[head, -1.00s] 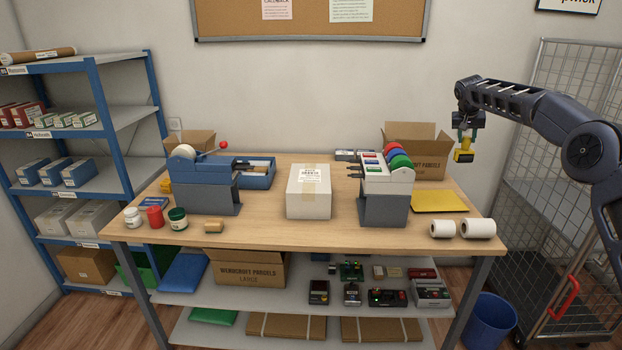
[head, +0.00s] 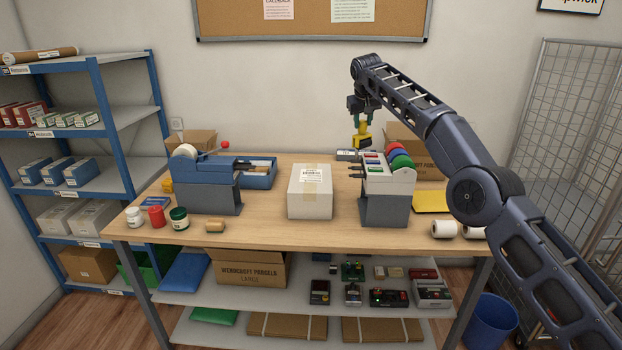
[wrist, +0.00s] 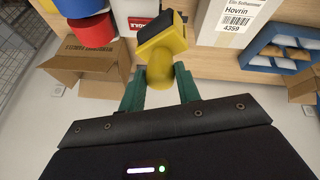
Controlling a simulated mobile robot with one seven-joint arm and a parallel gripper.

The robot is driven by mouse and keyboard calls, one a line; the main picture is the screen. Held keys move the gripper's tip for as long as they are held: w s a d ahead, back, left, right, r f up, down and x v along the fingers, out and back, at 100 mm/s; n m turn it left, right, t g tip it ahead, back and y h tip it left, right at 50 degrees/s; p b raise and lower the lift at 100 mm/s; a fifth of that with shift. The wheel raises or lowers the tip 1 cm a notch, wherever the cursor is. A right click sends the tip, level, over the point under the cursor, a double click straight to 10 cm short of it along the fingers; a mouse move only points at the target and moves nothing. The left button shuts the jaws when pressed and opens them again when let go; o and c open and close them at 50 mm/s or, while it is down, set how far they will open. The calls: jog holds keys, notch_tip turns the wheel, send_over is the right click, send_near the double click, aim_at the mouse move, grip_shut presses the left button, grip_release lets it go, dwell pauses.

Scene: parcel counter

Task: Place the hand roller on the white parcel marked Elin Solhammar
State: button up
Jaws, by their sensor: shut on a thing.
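My gripper (head: 363,120) is shut on the hand roller (head: 362,139), a yellow tool with a black end. In the wrist view the green fingers (wrist: 160,88) hold its yellow handle, and the yellow and black head of the roller (wrist: 166,42) points away from my gripper. The white parcel (head: 310,206) stands on the middle of the table with a label on top. In the wrist view the label on the white parcel (wrist: 234,32) reads Elin Solhammar, Hovrin, 4259.
A grey stand with coloured rolls (head: 384,205) is right of the parcel, and a blue tape dispenser (head: 210,203) is left. An open carton (head: 408,140) stands behind. Jars (head: 156,217) and a tan object (head: 214,226) lie front left.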

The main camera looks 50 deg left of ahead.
jog(key=s+a+f+n+g+y, duration=0.1)
jog(key=s+a+f+n, duration=0.3)
jog(key=s, duration=0.5)
jog(key=s+a+f+n+g+y, duration=0.1)
jog(key=s+a+f, duration=0.1)
jog(key=s+a, duration=0.45)
notch_tip(320, 180, down, 8)
jog(key=s+d, duration=0.1)
jog(key=shift+s, duration=0.4)
jog(key=shift+d+f, duration=0.15)
jog(key=shift+f, duration=0.3)
jog(key=shift+f, duration=0.4)
grip_shut()
jog(key=o, duration=1)
grip_release()
jog(key=shift+f, duration=0.2)
jog(key=shift+o, duration=0.2)
jog(key=a+v, duration=0.1)
jog(key=v, duration=1.2)
jog(key=shift+r, duration=0.55)
